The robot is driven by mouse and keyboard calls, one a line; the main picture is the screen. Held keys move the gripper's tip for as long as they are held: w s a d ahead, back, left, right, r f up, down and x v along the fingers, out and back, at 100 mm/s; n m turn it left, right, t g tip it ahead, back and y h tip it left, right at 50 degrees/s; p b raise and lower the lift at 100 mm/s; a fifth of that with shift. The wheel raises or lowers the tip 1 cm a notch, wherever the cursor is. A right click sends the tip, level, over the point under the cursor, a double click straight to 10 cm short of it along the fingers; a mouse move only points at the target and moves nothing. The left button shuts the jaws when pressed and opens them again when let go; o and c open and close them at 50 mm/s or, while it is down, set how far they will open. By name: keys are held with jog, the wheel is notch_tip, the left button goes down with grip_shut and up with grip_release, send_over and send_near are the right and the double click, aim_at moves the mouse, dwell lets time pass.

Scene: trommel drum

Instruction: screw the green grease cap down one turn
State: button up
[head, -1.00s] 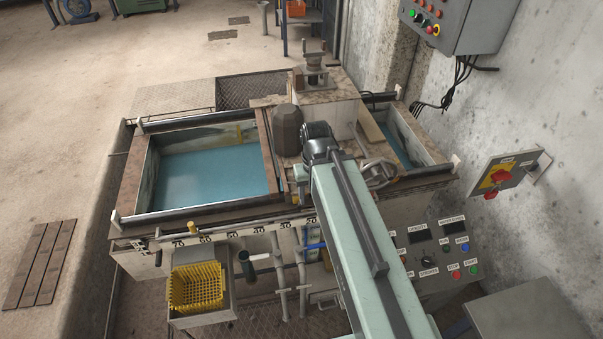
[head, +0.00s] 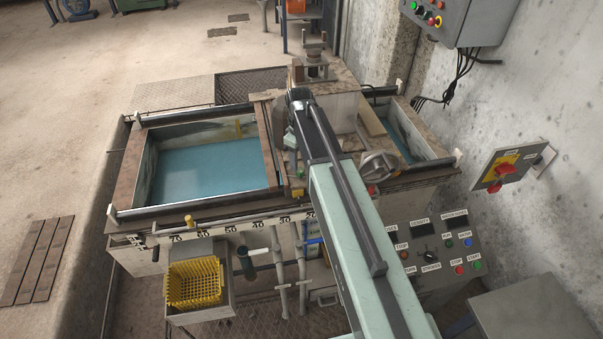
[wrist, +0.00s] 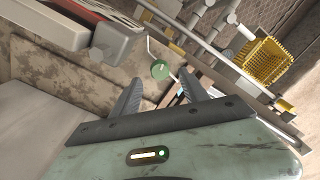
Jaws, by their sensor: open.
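The green grease cap (wrist: 160,70) is a small round knob with a paler mark on its face. In the wrist view it shows beyond and between my fingertips, in front of a stained, mottled plate. My gripper (wrist: 161,78) is open, one grey ribbed finger on each side of the cap in the picture. Nothing is held, and a gap to the cap seems to remain, though its depth is hard to judge. In the head view a small green spot (head: 300,174), probably the cap, shows beside my arm; my fingers cannot be made out there.
A handwheel (head: 378,166) stands right of my arm. A water-filled tank (head: 125,190) lies to the left. A yellow basket (head: 195,284) hangs at the front, also in the wrist view (wrist: 265,60). A red-and-grey bar (wrist: 75,30) crosses the wrist view's upper left.

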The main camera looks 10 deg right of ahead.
aim_at(300, 169)
notch_tip(300, 169, down, 5)
jog(key=b, duration=0.3)
jog(key=shift+r, duration=0.1)
grip_shut()
jog(key=shift+d, duration=0.2)
jog(key=shift+a+r, duration=0.1)
jog(key=shift+a+m, duration=0.1)
jog(key=shift+m, duration=0.2)
